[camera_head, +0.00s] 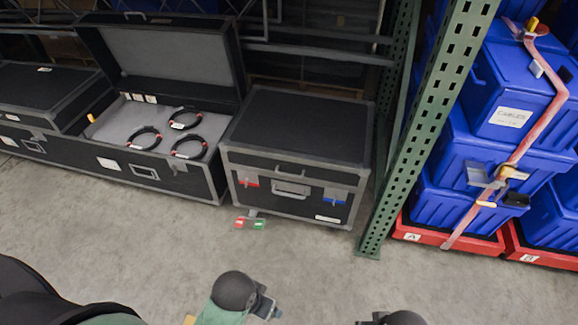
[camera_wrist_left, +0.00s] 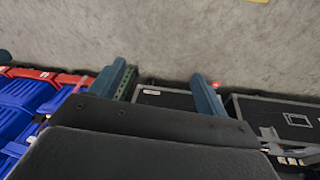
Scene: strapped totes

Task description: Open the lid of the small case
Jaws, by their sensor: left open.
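The small case (camera_head: 308,110) is black with grey metal edges and stands on the floor in the middle of the head view. Its lid is down. Its front has a grey handle (camera_head: 291,189), a red latch (camera_head: 249,182) and a blue latch (camera_head: 334,197). Part of the case (camera_wrist_left: 170,98) shows upside down between my left fingers in the left wrist view. My left gripper (camera_wrist_left: 160,90) is open and empty, apart from the case. In the head view my left arm is at the bottom, in front of the case. Only a dark part of my right arm shows there; its fingers are hidden.
A larger open case (camera_head: 215,184) with several cables stands left of the small case. A green rack post (camera_head: 395,175) rises close on its right, with strapped blue totes (camera_head: 485,160) beyond. Red and green tags (camera_head: 258,224) lie in front. The floor nearer me is clear.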

